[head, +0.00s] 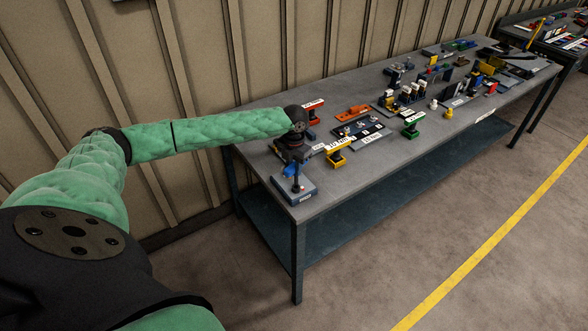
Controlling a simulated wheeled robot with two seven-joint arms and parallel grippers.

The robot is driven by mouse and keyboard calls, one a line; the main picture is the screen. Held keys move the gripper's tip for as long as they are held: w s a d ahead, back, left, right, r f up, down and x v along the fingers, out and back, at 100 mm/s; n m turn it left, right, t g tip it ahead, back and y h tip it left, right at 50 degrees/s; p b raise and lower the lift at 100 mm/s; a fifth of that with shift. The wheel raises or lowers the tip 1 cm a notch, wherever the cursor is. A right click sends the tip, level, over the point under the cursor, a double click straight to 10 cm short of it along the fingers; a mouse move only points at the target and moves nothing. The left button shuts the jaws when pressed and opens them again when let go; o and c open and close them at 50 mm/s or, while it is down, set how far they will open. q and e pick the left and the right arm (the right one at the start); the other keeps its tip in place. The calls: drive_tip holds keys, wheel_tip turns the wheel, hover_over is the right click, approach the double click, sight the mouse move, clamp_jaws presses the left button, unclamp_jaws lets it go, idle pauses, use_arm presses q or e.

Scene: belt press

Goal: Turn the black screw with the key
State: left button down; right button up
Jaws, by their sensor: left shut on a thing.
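My left arm reaches in from the left to the near left corner of the table. My left gripper (292,161) points down there and is shut on a small blue thing (290,171), which looks like the key. Just below it stands a thin dark upright piece (297,184), probably the black screw, on a grey-blue block (294,191). The gripper hides part of it, and I cannot tell whether the key touches the screw. My right gripper is not in view.
The grey table (345,190) has a bare strip along its front edge. A yellow piece (335,157), a green piece (411,126) and an orange piece (352,113) stand right of my gripper. Several more parts fill the far end. A ribbed wall (330,45) runs behind.

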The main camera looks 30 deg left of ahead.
use_arm(q)
drive_tip(key=shift+r, duration=1.9)
